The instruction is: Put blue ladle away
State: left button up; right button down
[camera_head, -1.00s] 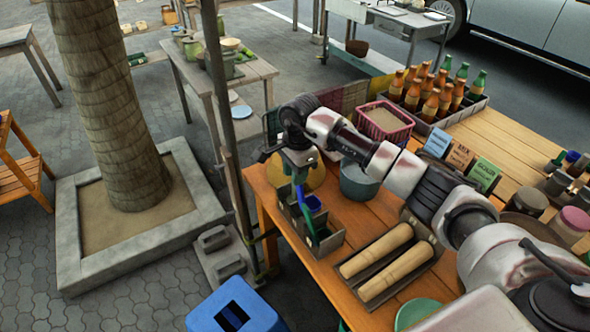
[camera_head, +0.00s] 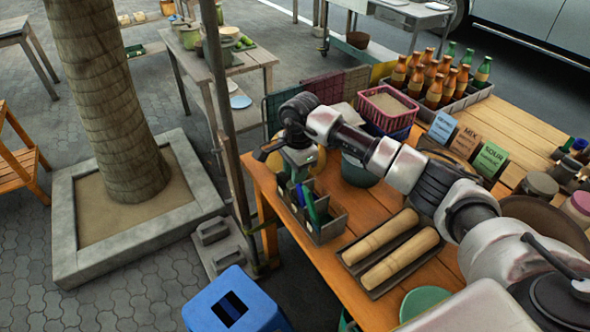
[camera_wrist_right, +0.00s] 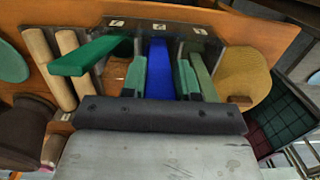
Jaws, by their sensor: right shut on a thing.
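The blue ladle (camera_head: 300,194) shows as a blue handle below my right gripper (camera_head: 300,176), at the divided holder (camera_head: 334,229) on the orange table's left edge. In the right wrist view, the blue handle (camera_wrist_right: 158,70) runs between the two green-padded fingers, which are shut on it. It points into the holder (camera_wrist_right: 208,28), in line with a middle compartment. The ladle's lower end is hidden, so I cannot tell whether it rests on the holder's floor. A green handle (camera_head: 311,207) stands tilted in the holder beside it. My left gripper is not in view.
Two wooden rolling pins (camera_head: 390,244) lie in a tray right of the holder. A grey-blue pot (camera_head: 357,172) and a pink basket (camera_head: 386,106) stand behind. A pole (camera_head: 232,150) rises just left of the table. A blue stool (camera_head: 232,300) stands in front.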

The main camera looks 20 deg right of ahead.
jog(key=c, duration=0.8)
grip_release()
jog(key=shift+r, duration=0.1)
